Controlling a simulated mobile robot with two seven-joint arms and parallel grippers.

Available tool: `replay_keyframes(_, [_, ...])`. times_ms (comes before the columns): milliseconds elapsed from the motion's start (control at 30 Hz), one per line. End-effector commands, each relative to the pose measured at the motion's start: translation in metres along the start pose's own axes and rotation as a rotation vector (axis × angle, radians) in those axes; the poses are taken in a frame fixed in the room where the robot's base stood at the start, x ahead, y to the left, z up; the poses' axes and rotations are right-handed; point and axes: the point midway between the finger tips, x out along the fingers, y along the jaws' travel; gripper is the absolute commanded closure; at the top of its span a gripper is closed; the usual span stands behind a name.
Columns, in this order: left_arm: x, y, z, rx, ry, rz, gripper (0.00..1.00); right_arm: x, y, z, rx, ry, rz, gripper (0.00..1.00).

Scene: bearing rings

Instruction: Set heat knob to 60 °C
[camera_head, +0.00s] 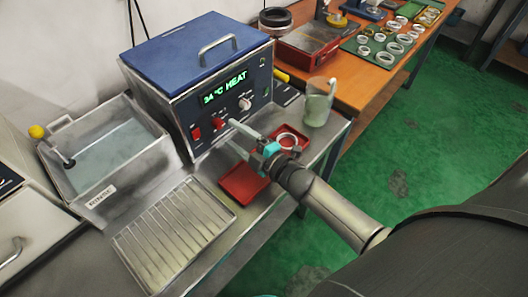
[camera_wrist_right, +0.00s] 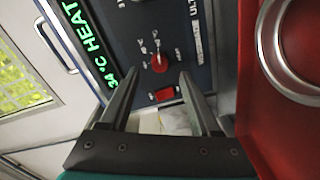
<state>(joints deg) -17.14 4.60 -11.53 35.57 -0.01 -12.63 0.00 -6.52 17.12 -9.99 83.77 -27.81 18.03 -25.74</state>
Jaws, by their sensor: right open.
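The heater unit (camera_head: 180,100) has a blue lid and a dark front panel. Its green display (camera_head: 225,88) reads 34 °C HEAT. The red heat knob (camera_head: 218,123) sits low on the panel and also shows in the right wrist view (camera_wrist_right: 159,63), with small scale marks around it. My right gripper (camera_head: 232,132) is open and empty in front of the panel. In the right wrist view, the knob lies just beyond and between the tips of the two fingers (camera_wrist_right: 158,78); I see no contact. My left gripper is not in view.
A red switch (camera_head: 196,133) is beside the knob and a pale knob (camera_head: 245,104) is farther right. A water bath (camera_head: 105,150) stands left. A wire rack (camera_head: 175,237), red trays (camera_head: 243,184) and a glass beaker (camera_head: 318,103) are nearby. Rings lie on the orange bench (camera_head: 370,92).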

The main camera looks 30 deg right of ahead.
Motion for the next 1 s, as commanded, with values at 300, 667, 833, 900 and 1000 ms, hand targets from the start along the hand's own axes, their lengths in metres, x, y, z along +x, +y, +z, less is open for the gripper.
replay_keyframes(300, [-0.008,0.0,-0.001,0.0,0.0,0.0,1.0,-0.06,0.0,0.0,0.0,-0.002,-0.003,0.36])
replay_keyframes(667, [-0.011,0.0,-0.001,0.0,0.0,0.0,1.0,-0.105,0.0,0.0,0.0,0.0,-0.001,0.36])
replay_keyframes(833, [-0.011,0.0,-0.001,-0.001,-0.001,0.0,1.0,-0.11,0.0,0.0,0.0,0.001,0.0,0.36])
replay_keyframes(900, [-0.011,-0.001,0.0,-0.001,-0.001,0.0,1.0,-0.11,0.001,0.0,-0.001,0.001,0.0,0.36])
replay_keyframes(1000, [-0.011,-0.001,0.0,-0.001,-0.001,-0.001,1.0,-0.11,0.0,0.0,-0.001,0.001,0.0,0.36])
